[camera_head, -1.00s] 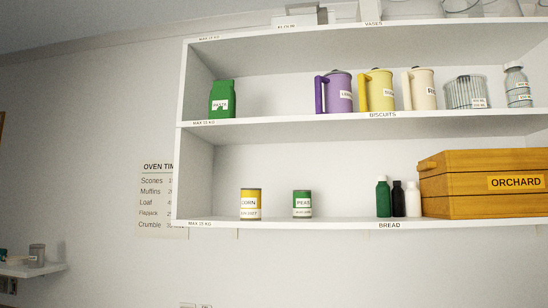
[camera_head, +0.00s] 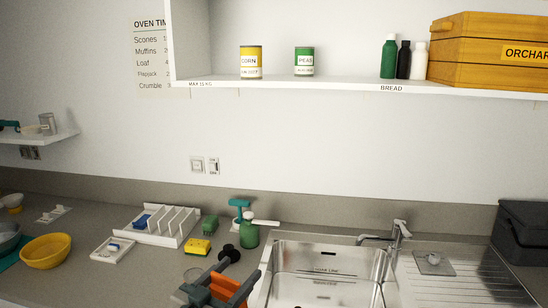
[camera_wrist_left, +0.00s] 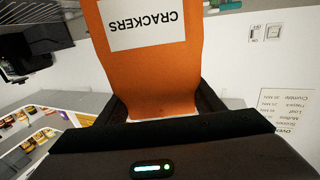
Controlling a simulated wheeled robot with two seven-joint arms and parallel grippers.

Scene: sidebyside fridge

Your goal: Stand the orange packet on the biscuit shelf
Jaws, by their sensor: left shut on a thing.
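The orange packet (camera_wrist_left: 150,75), labelled CRACKERS, fills the upper middle of the left wrist view, its lettering upside down there. My left gripper (camera_wrist_left: 160,108) is shut on it, with one dark finger at each side. In the head view the left gripper (camera_head: 222,284) is at the bottom, left of the sink, and part of the orange packet (camera_head: 226,290) shows between its dark fingers. The shelf edge labelled BISCUITS is out of the head view now; the lower shelf, labelled BREAD (camera_head: 300,86), shows at the top. My right gripper is not in view.
The BREAD shelf holds a corn tin (camera_head: 250,62), a peas tin (camera_head: 304,61), several bottles and an orchard crate (camera_head: 490,50). Near the gripper on the counter are a green soap bottle (camera_head: 249,235), a yellow sponge (camera_head: 197,247) and a white rack (camera_head: 160,225). The sink (camera_head: 330,275) is to the right.

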